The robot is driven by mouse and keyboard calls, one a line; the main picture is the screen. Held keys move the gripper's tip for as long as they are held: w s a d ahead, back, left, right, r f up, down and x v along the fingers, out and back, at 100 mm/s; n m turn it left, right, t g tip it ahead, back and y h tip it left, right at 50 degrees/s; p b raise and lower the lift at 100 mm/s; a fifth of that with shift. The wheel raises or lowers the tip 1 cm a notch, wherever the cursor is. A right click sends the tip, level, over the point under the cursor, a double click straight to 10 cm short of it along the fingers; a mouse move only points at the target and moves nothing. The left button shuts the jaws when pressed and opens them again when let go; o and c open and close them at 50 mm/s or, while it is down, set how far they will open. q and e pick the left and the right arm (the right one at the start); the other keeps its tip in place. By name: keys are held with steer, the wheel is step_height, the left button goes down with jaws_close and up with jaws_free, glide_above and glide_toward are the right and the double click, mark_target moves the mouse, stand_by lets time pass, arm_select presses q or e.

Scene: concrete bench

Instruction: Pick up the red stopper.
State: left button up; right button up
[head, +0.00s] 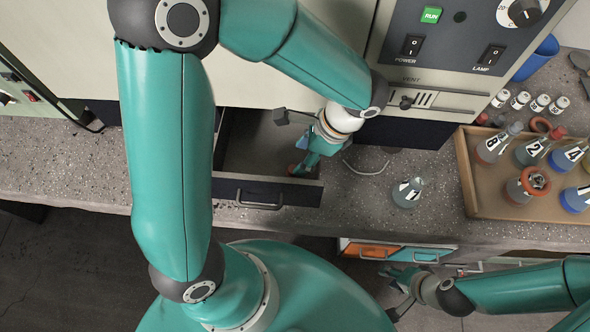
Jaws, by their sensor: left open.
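My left gripper (301,168) reaches down into an open drawer (252,192) below the bench top, its fingers open. A small red piece (482,118) lies by the tray. My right gripper (392,274) hangs low in front of the bench; its finger opening is unclear.
A numbered open flask (408,193) stands alone on the bench, right of the drawer. A wooden tray (468,190) holds several numbered flasks. Small labelled vials (520,100) and a blue cup (537,60) stand behind. The machine's control panel (455,45) overhangs the back.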

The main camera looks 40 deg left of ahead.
arm_select(q)
steer(key=shift+d+x, duration=0.15)
steer(key=shift+x, duration=1.35)
steer(key=shift+d+x, duration=0.15)
steer(key=shift+x, duration=1.35)
steer(key=shift+w+f, duration=0.1)
steer(key=shift+f, duration=0.05)
steer(key=c, duration=0.9)
